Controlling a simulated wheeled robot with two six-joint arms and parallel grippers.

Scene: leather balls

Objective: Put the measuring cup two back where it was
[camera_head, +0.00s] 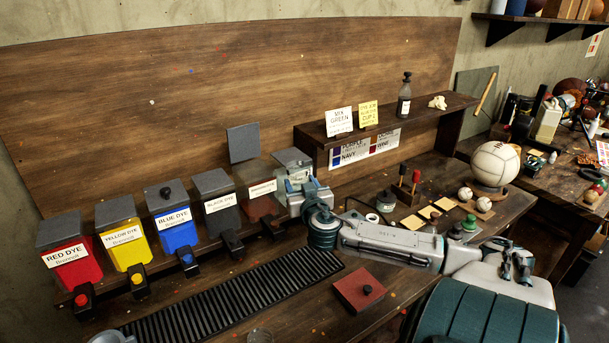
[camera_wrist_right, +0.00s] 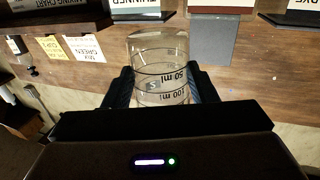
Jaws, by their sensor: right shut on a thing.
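In the right wrist view, my right gripper (camera_wrist_right: 162,88) is shut on a clear glass measuring cup (camera_wrist_right: 160,55) with dark 50 ml and 100 ml lines. A small mark on its side is too unclear to read for sure. The cup looks empty. In the head view, my right gripper (camera_head: 305,192) reaches left across the table to the rightmost dispenser, and the cup is hard to make out there. A second clear glass rim (camera_head: 260,335) shows at the bottom edge, mostly cut off. My left gripper does not show clearly.
Red (camera_head: 74,255), yellow (camera_head: 125,242), blue (camera_head: 173,222) and black (camera_head: 217,200) dye dispensers stand left of my gripper. A black ribbed tray (camera_head: 235,295) lies before them. A red-brown block (camera_head: 360,289) lies below my forearm. A shelf (camera_head: 425,112) with cards stands behind.

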